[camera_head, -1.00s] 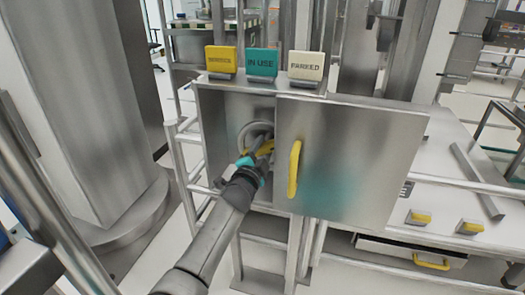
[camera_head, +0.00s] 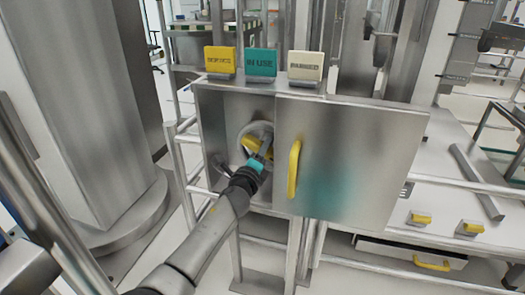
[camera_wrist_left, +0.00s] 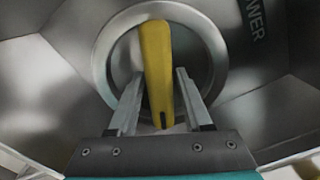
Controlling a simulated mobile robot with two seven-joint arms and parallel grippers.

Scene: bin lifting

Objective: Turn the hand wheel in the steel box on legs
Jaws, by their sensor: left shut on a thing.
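The steel box on legs (camera_head: 213,120) stands in the middle of the head view, its front partly uncovered at the left. Inside it is the hand wheel (camera_head: 262,124), a round silver rim with a yellow bar (camera_head: 249,145) across it. My left gripper (camera_head: 263,150) reaches into the box and is shut on the yellow bar. In the left wrist view the fingers (camera_wrist_left: 157,88) lie on either side of the bar (camera_wrist_left: 157,55), with the round rim behind. The arm and fingers hide part of the wheel in the head view. My right gripper is not in view.
A steel door panel (camera_head: 365,150) with a yellow handle (camera_head: 293,168) covers the right of the box front. Yellow, teal (camera_head: 261,63) and cream signs stand on top. Rails (camera_head: 183,165) flank the left side. A bench with yellow-topped blocks (camera_head: 421,217) lies to the right.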

